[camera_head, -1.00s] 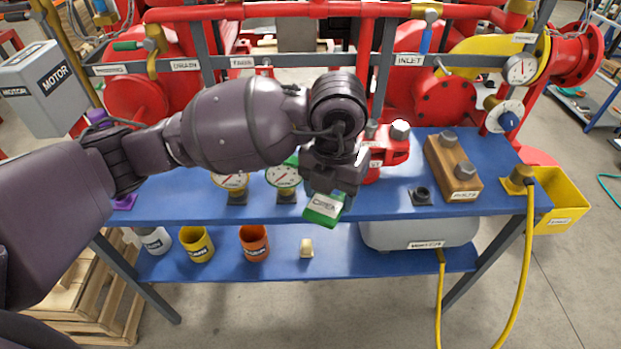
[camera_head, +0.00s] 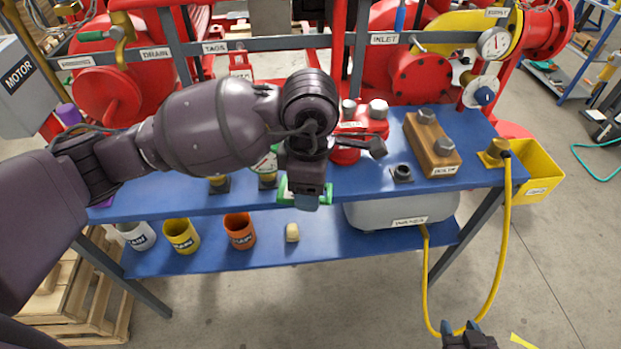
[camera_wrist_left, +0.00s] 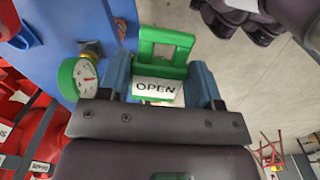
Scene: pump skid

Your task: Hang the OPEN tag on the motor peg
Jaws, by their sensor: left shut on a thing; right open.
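The OPEN tag is green with a white label; in the left wrist view the tag (camera_wrist_left: 157,88) sits between the blue fingers, its open green loop pointing away. In the head view only green edges of the tag (camera_head: 326,194) show around my left gripper (camera_head: 303,196). My left gripper is shut on the tag, above the front edge of the blue bench. The grey box labelled MOTOR (camera_head: 20,78) stands at the far left, partly cut off; I cannot make out a peg on it. My right gripper (camera_head: 468,338) is open and empty at the bottom edge.
The blue bench (camera_head: 340,184) carries gauges, a red valve part (camera_head: 362,128) and a wooden bolt block (camera_head: 432,146). A rail (camera_head: 270,45) with labels runs behind. Cups stand on the lower shelf (camera_head: 205,262). A yellow hose (camera_head: 508,240) hangs at the right.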

